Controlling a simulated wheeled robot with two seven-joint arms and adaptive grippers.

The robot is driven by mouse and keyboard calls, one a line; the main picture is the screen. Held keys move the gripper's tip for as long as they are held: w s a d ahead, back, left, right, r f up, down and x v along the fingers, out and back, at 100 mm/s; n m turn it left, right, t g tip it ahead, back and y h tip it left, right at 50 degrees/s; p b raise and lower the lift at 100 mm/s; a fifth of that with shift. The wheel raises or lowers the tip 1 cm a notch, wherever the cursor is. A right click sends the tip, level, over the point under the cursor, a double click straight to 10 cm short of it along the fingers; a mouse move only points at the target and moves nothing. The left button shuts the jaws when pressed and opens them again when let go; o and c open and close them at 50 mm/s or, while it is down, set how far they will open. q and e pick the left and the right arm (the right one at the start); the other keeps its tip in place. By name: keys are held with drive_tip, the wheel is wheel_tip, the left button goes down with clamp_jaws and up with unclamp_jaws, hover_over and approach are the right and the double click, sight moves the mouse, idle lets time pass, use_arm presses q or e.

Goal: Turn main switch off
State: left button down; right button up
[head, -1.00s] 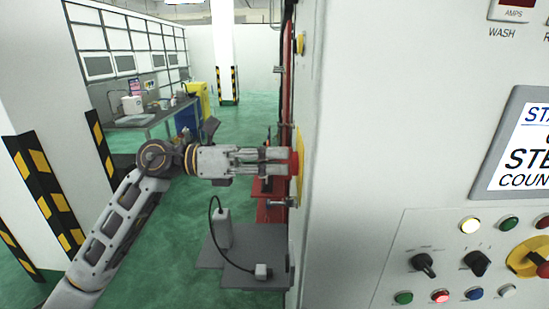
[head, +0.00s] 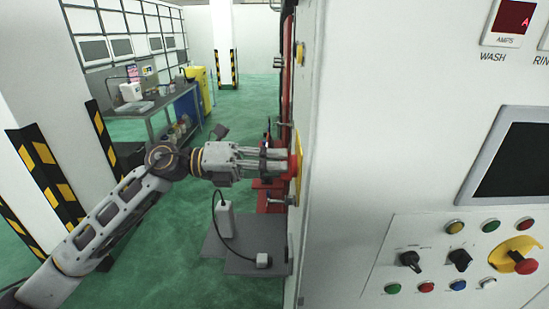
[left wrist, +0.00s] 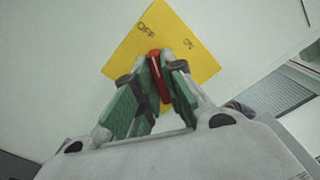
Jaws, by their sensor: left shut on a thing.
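The main switch is a red handle (left wrist: 157,76) on a yellow plate (left wrist: 190,45) marked OFF at upper left and ON at right. In the left wrist view the handle's tip points up, toward the OFF side. In the head view the switch (head: 297,163) shows edge-on at the side of the white cabinet. My left gripper (head: 284,163) is shut on the handle, its green-padded fingers (left wrist: 158,80) on both sides of it. My right gripper is in neither view.
The cabinet front (head: 400,120) holds a dark screen (head: 515,160), unlit lamps, black knobs and a red knob on yellow (head: 525,264). A grey plate (head: 230,250) with a white box lies below my gripper. Striped pillars (head: 45,170) stand at left; green floor is open behind.

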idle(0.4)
use_arm(q)
drive_tip(key=c, duration=1.5)
unclamp_jaws()
drive_tip(key=shift+w, duration=0.1)
drive_tip(key=a, duration=1.2)
